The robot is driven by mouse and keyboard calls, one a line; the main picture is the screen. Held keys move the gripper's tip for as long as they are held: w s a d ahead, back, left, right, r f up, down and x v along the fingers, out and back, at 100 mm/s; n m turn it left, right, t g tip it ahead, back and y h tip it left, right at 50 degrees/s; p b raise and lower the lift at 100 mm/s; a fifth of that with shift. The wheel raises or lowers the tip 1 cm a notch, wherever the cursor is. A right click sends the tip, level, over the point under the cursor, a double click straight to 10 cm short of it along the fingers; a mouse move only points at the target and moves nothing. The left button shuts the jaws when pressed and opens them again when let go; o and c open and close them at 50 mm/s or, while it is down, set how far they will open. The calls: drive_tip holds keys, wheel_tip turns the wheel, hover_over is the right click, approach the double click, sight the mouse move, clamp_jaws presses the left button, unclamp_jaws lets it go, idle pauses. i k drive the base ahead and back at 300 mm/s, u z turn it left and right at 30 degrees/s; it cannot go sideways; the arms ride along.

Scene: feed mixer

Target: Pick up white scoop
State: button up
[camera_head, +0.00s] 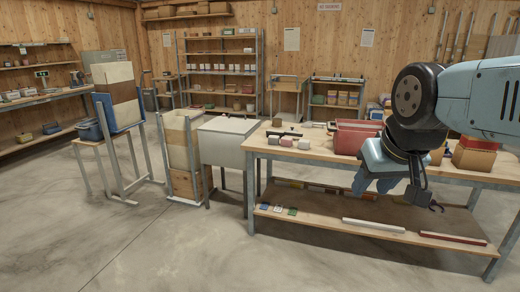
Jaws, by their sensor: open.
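I cannot make out a white scoop for certain. Small red, white and pinkish pieces (287,141) lie near the left front edge of the workbench (335,161), too small to tell their shape. My gripper (402,196) hangs at the right, in front of the workbench's front edge, pointing down. It is open, and nothing shows between its fingers. It is apart from the small pieces, to their right, and my arm and gripper hide part of the bench top behind them.
A red bin (352,137) stands on the bench, left of my gripper. A cardboard-coloured box (474,157) is at the right. The lower shelf holds a white bar (374,226) and a red bar (452,238).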

sight(308, 125)
drive_tip(key=i, duration=2.25)
drive_tip(key=z, duration=0.25)
drive_tip(key=i, duration=1.35)
drive_tip(key=z, duration=0.05)
